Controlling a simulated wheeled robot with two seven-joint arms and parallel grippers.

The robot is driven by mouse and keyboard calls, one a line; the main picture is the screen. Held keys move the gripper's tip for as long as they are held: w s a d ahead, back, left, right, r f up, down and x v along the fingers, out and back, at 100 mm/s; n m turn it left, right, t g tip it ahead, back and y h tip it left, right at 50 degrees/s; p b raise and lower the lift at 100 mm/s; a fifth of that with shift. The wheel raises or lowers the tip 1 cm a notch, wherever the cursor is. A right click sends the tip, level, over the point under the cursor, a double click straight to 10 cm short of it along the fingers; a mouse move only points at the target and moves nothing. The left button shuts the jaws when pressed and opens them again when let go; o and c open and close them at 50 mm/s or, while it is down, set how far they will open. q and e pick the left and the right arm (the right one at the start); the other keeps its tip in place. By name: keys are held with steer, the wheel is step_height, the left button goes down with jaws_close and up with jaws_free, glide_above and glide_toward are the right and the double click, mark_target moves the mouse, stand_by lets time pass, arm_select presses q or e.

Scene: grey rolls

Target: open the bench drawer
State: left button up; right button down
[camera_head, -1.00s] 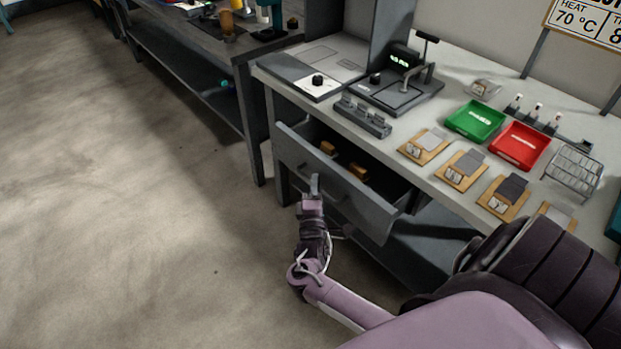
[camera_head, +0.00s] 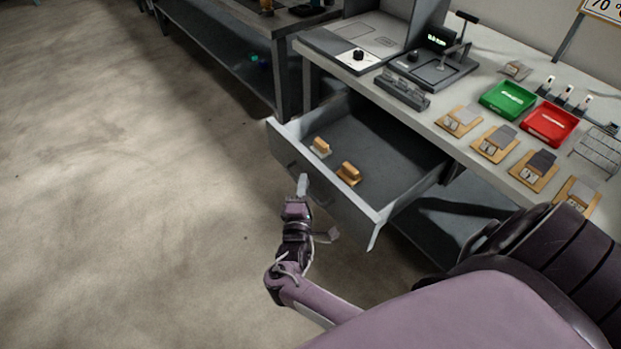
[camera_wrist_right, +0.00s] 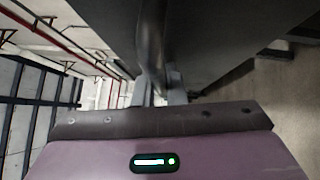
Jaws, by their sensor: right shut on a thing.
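The bench drawer (camera_head: 372,200) is pulled well out of the bench in the head view. Two wooden-handled blocks, one left (camera_head: 320,147) and one right (camera_head: 348,173), lie inside it. My right gripper (camera_head: 302,187) is at the drawer's front face, shut on its handle. In the right wrist view the dark handle bar (camera_wrist_right: 151,40) runs between the fingers (camera_wrist_right: 158,88), close to the drawer front (camera_wrist_right: 225,40). Most of the handle is hidden in the head view. My left gripper is not in view.
The bench top (camera_head: 465,95) holds a green tray (camera_head: 508,99), a red tray (camera_head: 551,123), a press (camera_head: 437,62), a wire rack (camera_head: 597,150) and several wooden boards with grey pieces. Open floor (camera_head: 150,220) lies in front of the drawer.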

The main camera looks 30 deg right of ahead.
steer(key=shift+a, duration=0.1)
steer(key=c, duration=1.8)
jaws_free()
steer(key=shift+o, duration=0.2)
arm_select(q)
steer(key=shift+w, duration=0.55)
arm_select(e)
steer(key=v, duration=0.7)
steer(key=shift+s+a, duration=0.25)
steer(key=shift+s, duration=0.05)
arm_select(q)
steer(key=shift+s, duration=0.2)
arm_select(e)
steer(key=shift+f, duration=0.1)
